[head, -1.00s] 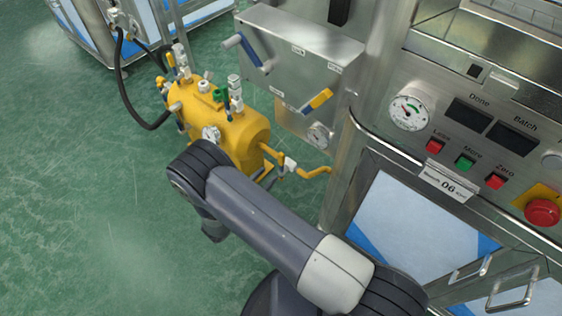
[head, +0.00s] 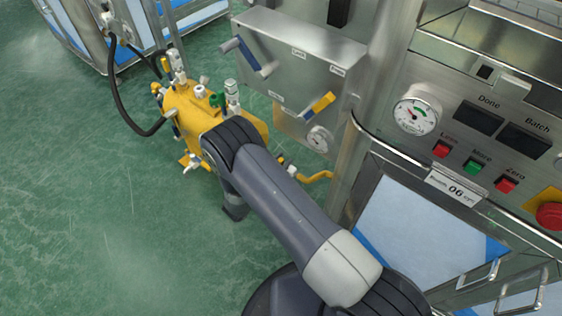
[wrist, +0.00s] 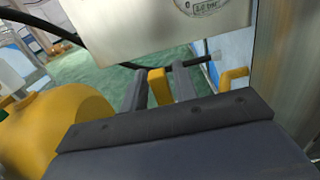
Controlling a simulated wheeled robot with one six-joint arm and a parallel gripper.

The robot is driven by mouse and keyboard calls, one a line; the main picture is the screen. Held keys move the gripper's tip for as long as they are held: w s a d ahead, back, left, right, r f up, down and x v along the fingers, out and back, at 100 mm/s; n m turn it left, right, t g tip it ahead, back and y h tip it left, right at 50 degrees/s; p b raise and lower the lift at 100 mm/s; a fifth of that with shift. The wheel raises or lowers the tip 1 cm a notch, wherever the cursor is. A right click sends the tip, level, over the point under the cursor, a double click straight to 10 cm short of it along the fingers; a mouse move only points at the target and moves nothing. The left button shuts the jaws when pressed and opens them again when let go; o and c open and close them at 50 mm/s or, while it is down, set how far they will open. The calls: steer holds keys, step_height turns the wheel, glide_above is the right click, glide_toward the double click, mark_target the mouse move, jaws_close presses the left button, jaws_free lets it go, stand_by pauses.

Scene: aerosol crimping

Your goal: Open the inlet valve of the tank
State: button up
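The yellow tank (head: 187,118) stands on the floor in the head view, partly covered by my arm. It also fills the lower left of the wrist view (wrist: 55,135). A yellow pipe (head: 317,178) runs from the tank's right side toward the machine, with pale fittings (head: 281,160) close to my arm. In the wrist view my gripper (wrist: 160,85) has its two grey fingers apart. An upright yellow bar (wrist: 159,88) shows between them. I cannot tell whether it is a valve handle or whether the fingers touch it. The head view hides my gripper behind my arm.
A black hose (head: 124,105) hangs at left. The machine front (head: 425,225) is at right. Green floor (head: 90,220) lies open at left.

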jaws_close()
stand_by(0.4)
